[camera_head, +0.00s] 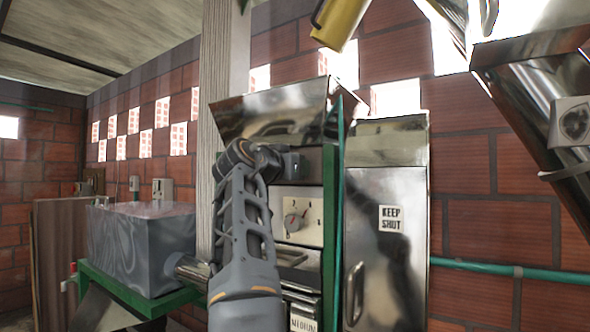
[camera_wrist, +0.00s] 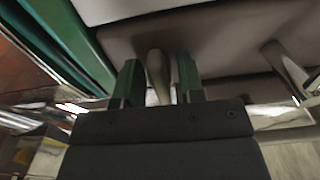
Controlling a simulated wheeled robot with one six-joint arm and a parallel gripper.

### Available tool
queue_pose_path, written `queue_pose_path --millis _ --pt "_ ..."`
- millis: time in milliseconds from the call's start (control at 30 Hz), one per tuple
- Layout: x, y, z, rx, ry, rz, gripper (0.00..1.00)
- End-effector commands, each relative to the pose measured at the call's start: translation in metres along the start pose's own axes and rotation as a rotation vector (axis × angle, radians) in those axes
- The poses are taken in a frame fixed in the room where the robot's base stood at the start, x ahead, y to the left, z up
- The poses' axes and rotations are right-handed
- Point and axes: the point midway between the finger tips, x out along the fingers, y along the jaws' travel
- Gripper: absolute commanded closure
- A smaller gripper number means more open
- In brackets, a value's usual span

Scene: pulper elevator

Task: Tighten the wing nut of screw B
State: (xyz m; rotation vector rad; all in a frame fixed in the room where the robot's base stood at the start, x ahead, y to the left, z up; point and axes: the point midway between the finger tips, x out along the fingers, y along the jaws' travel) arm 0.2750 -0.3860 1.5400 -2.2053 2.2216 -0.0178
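My gripper (camera_wrist: 160,72) shows in the wrist view with its two dark green fingers apart. A rounded, dull metal piece (camera_wrist: 156,72) stands between the fingers, nearer the left one, with a gap on its right. It may be a wing nut or screw end, but I cannot tell, and no letter B is legible. In the head view my arm reaches to the front of the metal machine (camera_head: 270,112), and my fingers and the screw cannot be made out there.
A dial plate (camera_head: 312,226) is just right of my arm. A steel cabinet (camera_head: 388,265) marked "KEEP SHUT" stands to the right. A grey box (camera_head: 140,250) sits on a green frame at left. A curved metal handle (camera_wrist: 290,72) lies right of my fingers.

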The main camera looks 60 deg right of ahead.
Motion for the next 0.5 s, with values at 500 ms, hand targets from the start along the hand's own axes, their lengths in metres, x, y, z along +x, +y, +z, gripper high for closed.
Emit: queue_pose_path --millis 500 --pt "-0.018 -0.001 0.002 0.000 0.001 -0.004 0.55"
